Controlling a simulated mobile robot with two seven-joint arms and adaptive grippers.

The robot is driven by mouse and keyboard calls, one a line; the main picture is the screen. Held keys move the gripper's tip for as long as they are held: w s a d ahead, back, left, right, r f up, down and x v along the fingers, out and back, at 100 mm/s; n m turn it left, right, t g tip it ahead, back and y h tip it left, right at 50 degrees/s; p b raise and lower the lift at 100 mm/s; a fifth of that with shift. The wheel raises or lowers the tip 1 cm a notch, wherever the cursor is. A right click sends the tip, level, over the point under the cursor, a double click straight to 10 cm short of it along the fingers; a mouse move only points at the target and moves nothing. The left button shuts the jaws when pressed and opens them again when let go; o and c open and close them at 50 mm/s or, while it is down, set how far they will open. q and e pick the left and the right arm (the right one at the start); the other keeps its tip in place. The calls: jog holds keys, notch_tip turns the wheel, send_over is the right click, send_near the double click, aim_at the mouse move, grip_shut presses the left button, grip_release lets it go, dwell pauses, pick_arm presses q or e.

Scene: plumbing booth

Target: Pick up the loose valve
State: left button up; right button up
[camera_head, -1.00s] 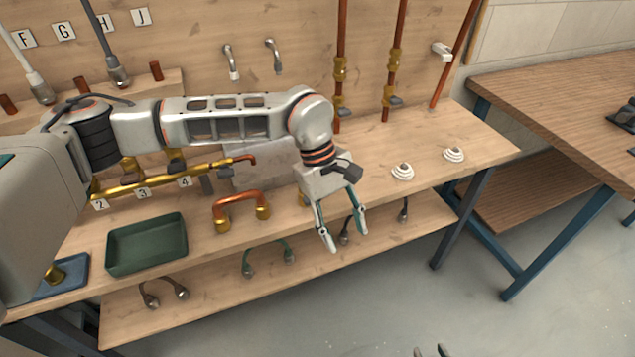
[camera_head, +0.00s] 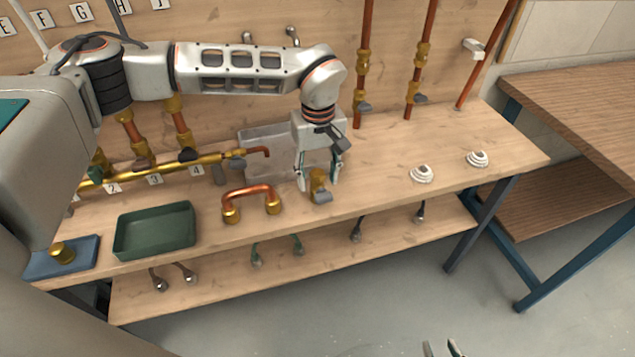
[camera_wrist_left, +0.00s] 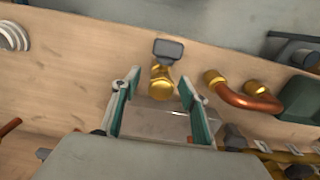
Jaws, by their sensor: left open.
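The loose valve (camera_head: 318,184) is a brass body with a grey handle. It sits on the workbench (camera_head: 380,190), right of the copper U-pipe. My left gripper (camera_head: 318,184) is open and points down at the valve, with its fingers on either side of the brass body in the head view. In the left wrist view the valve (camera_wrist_left: 162,82) shows just beyond and between the open fingertips (camera_wrist_left: 158,88), with its grey handle pointing away. I cannot tell whether any finger touches it. My right gripper (camera_head: 443,349) shows only as fingertips at the bottom edge.
The copper U-pipe (camera_head: 252,199) with brass ends and a green tray (camera_head: 154,247) stand to the left. A blue block (camera_head: 62,256) bears a brass piece. White coiled fittings (camera_head: 421,174) lie to the right. A grey panel (camera_head: 262,145) and a brass manifold (camera_head: 130,179) are behind.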

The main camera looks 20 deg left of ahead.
pick_arm(q)
notch_tip(320, 180, down, 4)
jog(key=shift+s+r, duration=0.1)
jog(key=shift+r, duration=0.15)
jog(key=shift+f, duration=0.25)
grip_shut()
jog(key=shift+r, duration=0.1)
jog(key=shift+r, duration=0.5)
notch_tip(320, 180, up, 18)
notch_tip(320, 180, up, 5)
jog(key=p, duration=0.6)
send_over(318, 187)
jog(key=w, duration=0.2)
jog(key=shift+s+a+r, duration=0.2)
jog(key=shift+a, duration=0.1)
